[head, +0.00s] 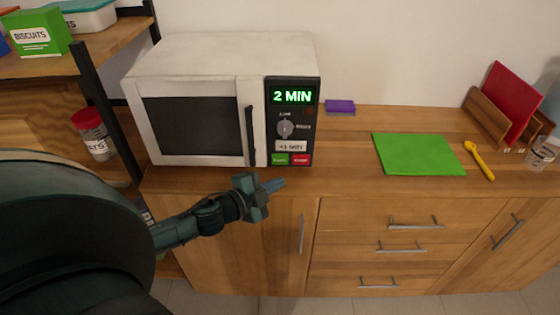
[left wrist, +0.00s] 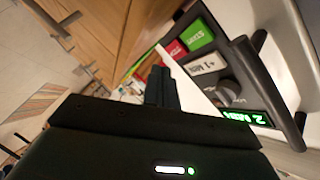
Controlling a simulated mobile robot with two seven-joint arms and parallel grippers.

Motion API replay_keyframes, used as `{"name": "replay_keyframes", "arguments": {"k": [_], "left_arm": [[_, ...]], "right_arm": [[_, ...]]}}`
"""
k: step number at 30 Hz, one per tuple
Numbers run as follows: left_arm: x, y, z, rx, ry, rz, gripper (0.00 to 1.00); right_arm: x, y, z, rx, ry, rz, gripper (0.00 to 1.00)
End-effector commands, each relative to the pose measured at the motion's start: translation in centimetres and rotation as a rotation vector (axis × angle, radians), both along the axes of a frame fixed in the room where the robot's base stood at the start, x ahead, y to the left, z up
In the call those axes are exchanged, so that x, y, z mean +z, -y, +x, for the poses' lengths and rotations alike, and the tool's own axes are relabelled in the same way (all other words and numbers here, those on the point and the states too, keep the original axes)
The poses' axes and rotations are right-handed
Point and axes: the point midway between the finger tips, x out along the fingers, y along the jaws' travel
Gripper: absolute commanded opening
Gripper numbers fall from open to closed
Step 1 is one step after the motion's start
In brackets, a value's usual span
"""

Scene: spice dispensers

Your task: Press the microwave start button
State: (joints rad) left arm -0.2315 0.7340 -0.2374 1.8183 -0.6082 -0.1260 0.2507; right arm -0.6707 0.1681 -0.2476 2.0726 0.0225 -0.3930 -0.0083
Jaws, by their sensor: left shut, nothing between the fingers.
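The white microwave (head: 190,85) stands on the wooden counter with its dark door shut. Its black control panel shows "2 MIN" in green on the display (head: 292,96), with a knob (head: 285,128) and a "+1 MIN" button (head: 291,146) below. The green start button (head: 280,159) is at the panel's bottom left, beside a red button (head: 301,160). In the left wrist view the green start button (left wrist: 201,34) is marked "START". My left gripper (head: 276,185) is shut and empty, in front of and below the start button, apart from it. My right gripper is not in view.
A green board (head: 418,154), a yellow spoon (head: 479,161) and a purple block (head: 340,106) lie on the counter to the right. A rack (head: 500,112) holds a red board. A shelf with boxes stands at left. Drawers with handles are below.

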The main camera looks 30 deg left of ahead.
Motion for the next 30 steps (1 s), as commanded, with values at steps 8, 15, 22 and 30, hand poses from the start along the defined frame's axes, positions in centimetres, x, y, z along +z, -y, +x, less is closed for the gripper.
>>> {"name": "replay_keyframes", "arguments": {"k": [8,15,22,30], "left_arm": [[0.0,-1.9,3.1,0.0,0.001,0.001,0.0],[0.0,-2.5,4.1,0.0,0.0,-0.001,0.0],[0.0,-2.6,4.2,0.0,0.0,-0.001,0.0],[0.0,-2.6,4.1,0.0,0.0,-0.001,0.0]], "right_arm": [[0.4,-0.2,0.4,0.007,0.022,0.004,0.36],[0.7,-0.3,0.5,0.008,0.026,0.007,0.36],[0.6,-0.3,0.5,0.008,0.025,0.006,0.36],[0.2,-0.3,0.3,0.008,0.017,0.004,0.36]]}}
